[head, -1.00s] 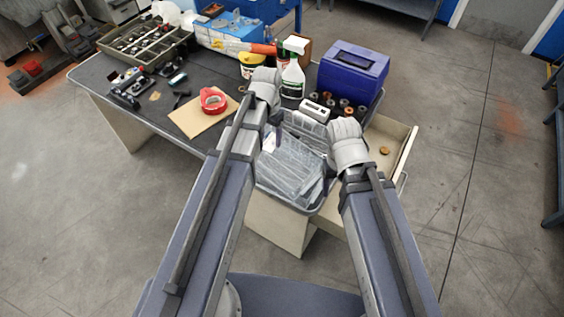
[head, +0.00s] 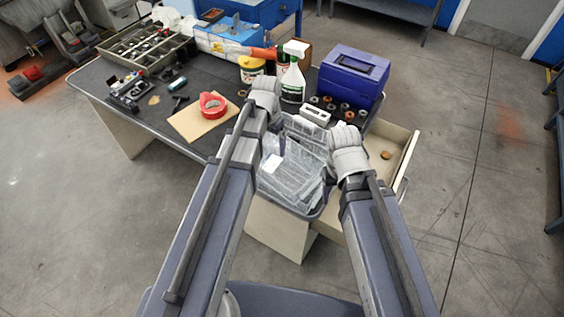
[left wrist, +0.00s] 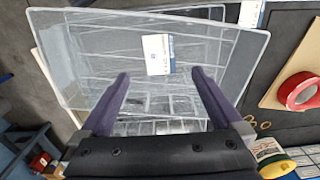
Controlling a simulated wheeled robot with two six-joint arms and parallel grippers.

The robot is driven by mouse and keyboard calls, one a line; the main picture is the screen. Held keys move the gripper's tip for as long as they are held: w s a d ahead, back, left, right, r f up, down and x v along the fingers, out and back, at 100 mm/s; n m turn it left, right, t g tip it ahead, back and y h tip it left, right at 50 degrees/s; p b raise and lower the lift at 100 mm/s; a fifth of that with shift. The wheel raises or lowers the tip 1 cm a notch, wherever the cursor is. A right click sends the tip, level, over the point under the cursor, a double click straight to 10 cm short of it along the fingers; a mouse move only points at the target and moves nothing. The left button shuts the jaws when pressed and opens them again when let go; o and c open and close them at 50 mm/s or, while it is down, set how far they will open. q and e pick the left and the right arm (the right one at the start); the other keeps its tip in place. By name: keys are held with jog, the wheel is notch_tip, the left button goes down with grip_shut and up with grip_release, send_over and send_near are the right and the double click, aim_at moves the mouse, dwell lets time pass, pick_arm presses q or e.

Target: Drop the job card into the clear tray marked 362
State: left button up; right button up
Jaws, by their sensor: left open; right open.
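A white card with a blue edge (left wrist: 158,54) lies flat on or in a clear tray (left wrist: 75,98), just beyond my left gripper (left wrist: 159,76). My left gripper's two fingers are spread, with nothing between them. In the head view the white card (head: 273,162) shows on the upper left of the clear trays (head: 292,180). A second white and blue card or label (left wrist: 250,13) is at the tray's edge. No tray number is readable. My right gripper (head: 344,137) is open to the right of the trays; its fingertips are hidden.
An open drawer (head: 405,160) is right of the trays. A blue box (head: 352,75), a spray bottle (head: 293,80) and a white block (head: 315,114) stand behind. Red tape (head: 213,105) lies on cardboard (head: 190,123) to the left.

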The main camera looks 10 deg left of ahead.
pick_arm(q)
jog(key=shift+r, duration=0.1)
notch_tip(320, 180, up, 8)
jog(key=p, duration=0.7)
jog(key=shift+p, duration=0.4)
jog(key=shift+f, duration=0.25)
notch_tip(320, 180, down, 8)
jog(key=b, duration=0.8)
jog(key=shift+r+p, duration=0.6)
jog(key=shift+r, duration=0.1)
